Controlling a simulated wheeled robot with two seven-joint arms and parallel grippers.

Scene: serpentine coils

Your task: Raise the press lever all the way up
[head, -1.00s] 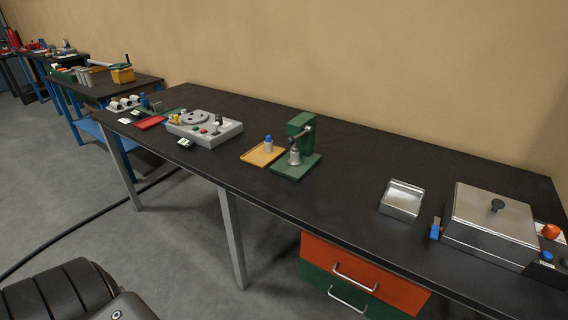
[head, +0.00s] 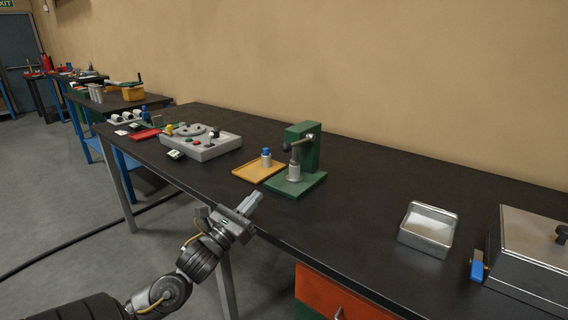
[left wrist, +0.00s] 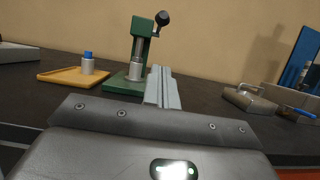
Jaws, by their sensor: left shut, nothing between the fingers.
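The green press (head: 306,150) stands on the dark workbench, its grey ram over a green base. Its lever (head: 297,143) is a short dark rod with a round knob at its left end, at the upper part of the press. In the left wrist view the press (left wrist: 140,50) is ahead, with the lever knob (left wrist: 162,18) near its top. My left gripper (head: 251,202) is shut and empty, near the bench's front edge, in front of the press and apart from it. It also shows in the left wrist view (left wrist: 161,75). My right gripper is not in view.
A yellow tray (head: 247,173) with a blue-topped cylinder (head: 266,157) sits left of the press. A grey control box (head: 213,147) is farther left. A metal bin (head: 428,228) and a lidded metal box (head: 525,250) stand to the right. Bare bench lies between press and bin.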

